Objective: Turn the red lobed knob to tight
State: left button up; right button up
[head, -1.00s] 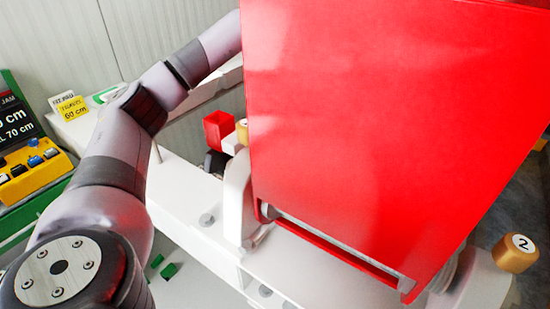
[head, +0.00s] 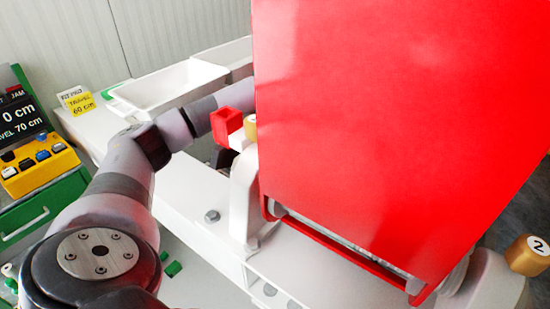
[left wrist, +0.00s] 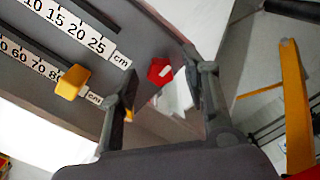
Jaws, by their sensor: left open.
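A small red piece with angled sides (left wrist: 160,72), which looks like the red lobed knob, shows in the left wrist view beside a dark grey panel with scales. My left gripper (left wrist: 158,78) is open in that view, one finger on each side of the red piece in the picture. I cannot tell how far the piece is from the fingers; no contact shows. In the head view my left arm reaches away behind the large red panel, which hides the gripper. My right gripper is not in view.
A large red panel (head: 390,130) fills the right of the head view. A red block (head: 226,123) and a gold knob (head: 251,128) stand at its left edge. A gold knob marked 2 (head: 526,254) is at the right. A yellow pointer (left wrist: 72,82) sits on the scale panel.

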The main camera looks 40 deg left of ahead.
pick_arm(q)
jog(key=shift+c, duration=0.2)
grip_shut()
dwell(0.4)
